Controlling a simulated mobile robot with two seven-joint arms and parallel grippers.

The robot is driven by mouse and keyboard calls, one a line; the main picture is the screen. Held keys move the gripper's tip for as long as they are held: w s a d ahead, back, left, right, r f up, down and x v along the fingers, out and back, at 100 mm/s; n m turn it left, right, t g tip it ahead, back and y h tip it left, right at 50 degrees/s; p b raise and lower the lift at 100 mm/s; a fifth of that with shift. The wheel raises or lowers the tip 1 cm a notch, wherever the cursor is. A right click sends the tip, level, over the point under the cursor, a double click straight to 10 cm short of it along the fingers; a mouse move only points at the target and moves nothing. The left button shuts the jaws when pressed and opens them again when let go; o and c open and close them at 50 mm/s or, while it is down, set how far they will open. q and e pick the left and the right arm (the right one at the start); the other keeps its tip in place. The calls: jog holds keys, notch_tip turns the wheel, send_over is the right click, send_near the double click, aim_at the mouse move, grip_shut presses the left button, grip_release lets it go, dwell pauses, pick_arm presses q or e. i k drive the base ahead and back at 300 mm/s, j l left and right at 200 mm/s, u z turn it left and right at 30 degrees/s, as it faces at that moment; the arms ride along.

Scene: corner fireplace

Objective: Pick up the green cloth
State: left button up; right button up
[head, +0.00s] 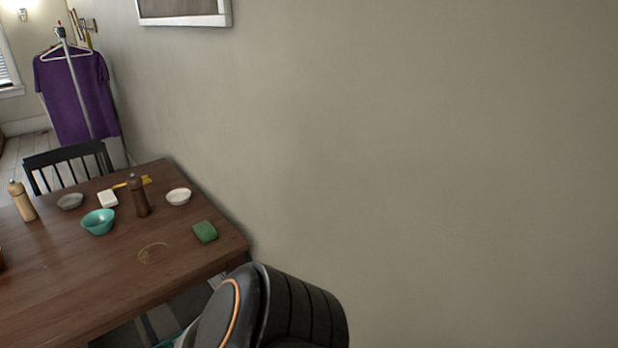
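The green cloth (205,232) lies on the wooden table (60,285) near its right corner, close to the wall. It looks like a small folded block. Nothing touches it. Neither of my grippers is in view. A black rounded part with an orange line shows at the bottom centre, in front of the table's right edge; I take it to be part of my own arm.
A teal bowl (98,222), a white bowl (178,197), a dark pepper mill (139,196), a light mill (22,201), a grey bowl (70,201) and a clear round dish (154,254) stand on the table. A black chair (70,165) is behind. The wall (430,170) borders the table's right side.

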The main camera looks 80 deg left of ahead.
aim_at(205, 230)
jog(key=u, duration=3.3)
jog(key=i+j+z, duration=0.4)
jog(key=j, duration=0.2)
jog(key=k, duration=0.1)
